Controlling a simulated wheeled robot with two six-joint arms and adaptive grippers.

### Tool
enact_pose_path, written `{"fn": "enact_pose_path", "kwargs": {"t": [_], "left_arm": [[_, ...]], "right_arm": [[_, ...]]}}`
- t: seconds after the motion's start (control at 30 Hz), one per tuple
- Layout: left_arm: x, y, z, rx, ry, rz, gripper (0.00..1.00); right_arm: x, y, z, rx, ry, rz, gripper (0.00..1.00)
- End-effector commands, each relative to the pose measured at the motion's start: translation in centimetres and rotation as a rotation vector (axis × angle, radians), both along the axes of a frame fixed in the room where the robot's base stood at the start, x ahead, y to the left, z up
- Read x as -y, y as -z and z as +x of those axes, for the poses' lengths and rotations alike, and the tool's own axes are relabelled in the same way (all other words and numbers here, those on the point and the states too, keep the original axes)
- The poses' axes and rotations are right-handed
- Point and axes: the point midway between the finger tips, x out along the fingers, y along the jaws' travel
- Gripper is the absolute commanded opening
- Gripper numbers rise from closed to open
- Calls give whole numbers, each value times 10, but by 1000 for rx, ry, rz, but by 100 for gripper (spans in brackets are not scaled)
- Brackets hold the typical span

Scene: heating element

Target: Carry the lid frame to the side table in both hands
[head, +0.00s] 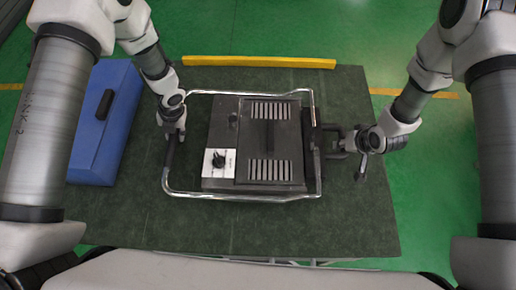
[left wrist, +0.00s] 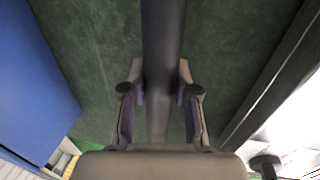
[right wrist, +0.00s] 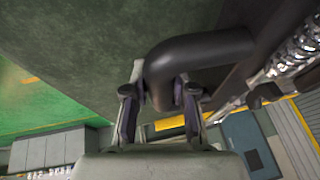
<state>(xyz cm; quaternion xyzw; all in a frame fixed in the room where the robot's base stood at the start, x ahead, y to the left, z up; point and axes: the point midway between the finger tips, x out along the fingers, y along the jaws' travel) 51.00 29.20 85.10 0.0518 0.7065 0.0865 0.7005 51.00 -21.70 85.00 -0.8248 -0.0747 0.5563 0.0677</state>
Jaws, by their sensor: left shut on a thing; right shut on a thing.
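The lid frame (head: 240,92) is a shiny metal tube loop with dark grips on its left and right sides. In the head view it runs around the dark heating element box (head: 269,139); I cannot tell how high it sits. My left gripper (head: 174,134) is shut on the left grip, a dark bar between its fingers in the left wrist view (left wrist: 161,60). My right gripper (head: 345,143) is shut on the right handle, a black bent bar in the right wrist view (right wrist: 200,48). I cannot make out a separate side table.
The box has slotted vents and a white panel with a black knob (head: 219,161). The dark green work table (head: 250,230) is bare in front. A blue case (head: 105,130) with a black handle stands at the left. A yellow bar (head: 260,62) lies along the back edge.

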Motion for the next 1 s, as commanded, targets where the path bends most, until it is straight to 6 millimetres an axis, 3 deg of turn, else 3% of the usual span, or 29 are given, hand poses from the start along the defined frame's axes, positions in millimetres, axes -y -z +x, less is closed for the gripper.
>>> {"fn": "enact_pose_path", "kwargs": {"t": [0.13, 0.17, 0.2, 0.23, 0.5, 0.63, 1.0], "left_arm": [[0, 12, 1, 2, 0, 1, 0], [0, 11, 0, 0, 0, 0, 36], [0, 10, 0, 0, 0, 0, 50], [0, 10, 0, 0, 0, 0, 54], [0, 9, 0, 0, 0, 0, 54], [2, -1, 0, 1, 0, 0, 54], [19, -87, 1, 5, 0, 1, 54]], "right_arm": [[0, 12, 2, 5, 1, 1, 0], [0, 11, 0, 1, 0, 0, 32], [0, 10, 0, 0, 0, 0, 46], [0, 10, 0, 0, 0, 0, 50], [0, 10, 0, 0, 0, 0, 50], [0, 9, 0, 0, 0, 0, 50], [0, 10, 0, 0, 0, 0, 50]]}}
